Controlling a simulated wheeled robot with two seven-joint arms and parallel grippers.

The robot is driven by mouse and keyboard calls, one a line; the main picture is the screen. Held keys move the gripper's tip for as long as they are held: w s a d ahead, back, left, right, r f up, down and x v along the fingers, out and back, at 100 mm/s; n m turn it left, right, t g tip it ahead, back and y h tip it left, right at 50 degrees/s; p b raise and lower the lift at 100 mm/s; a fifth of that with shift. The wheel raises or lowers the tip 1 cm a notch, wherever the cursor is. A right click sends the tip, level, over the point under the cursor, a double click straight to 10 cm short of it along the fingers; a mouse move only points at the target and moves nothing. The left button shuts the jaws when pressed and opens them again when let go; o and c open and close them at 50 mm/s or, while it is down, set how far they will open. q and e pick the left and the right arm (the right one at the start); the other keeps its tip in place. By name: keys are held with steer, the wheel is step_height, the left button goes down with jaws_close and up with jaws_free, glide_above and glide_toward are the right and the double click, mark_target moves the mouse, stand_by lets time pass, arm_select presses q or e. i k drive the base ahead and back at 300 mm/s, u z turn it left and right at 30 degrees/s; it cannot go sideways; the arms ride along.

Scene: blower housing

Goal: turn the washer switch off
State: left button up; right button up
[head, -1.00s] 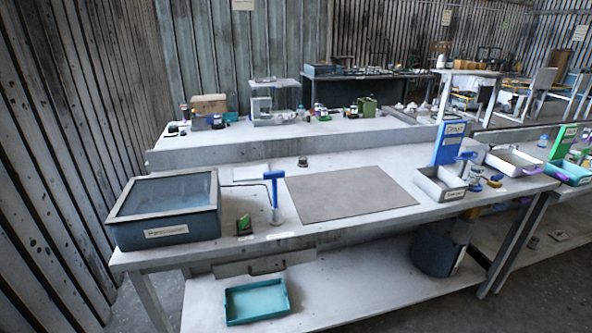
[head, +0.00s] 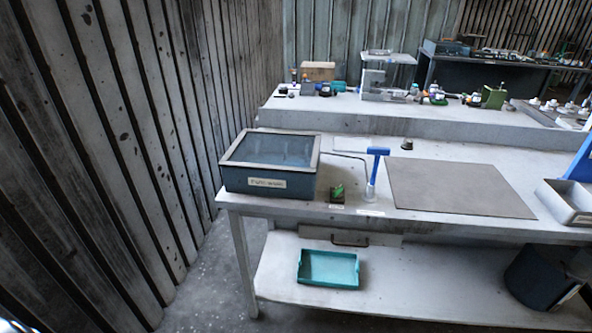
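The washer appears to be the blue-grey box (head: 268,184) with a pale rim, dark see-through top and a front label too small to read surely. It stands on the left end of the workbench. A small dark switch block (head: 337,194) with a green rocker sits on the bench just right of the box, near the front edge. The rocker looks tilted and green, but its on or off marking is too small to read.
A blue-handled tool (head: 377,165) stands right of the switch, beside a grey mat (head: 455,188). A grey tray (head: 570,204) is at the right. A teal tray (head: 328,268) lies on the lower shelf (head: 400,284). A slatted wall is at left, with bare floor before it.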

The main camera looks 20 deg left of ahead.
mark_target(338, 194)
steer(key=u, duration=2.2)
steer(key=i, duration=1.2)
steer(key=z, duration=2.25)
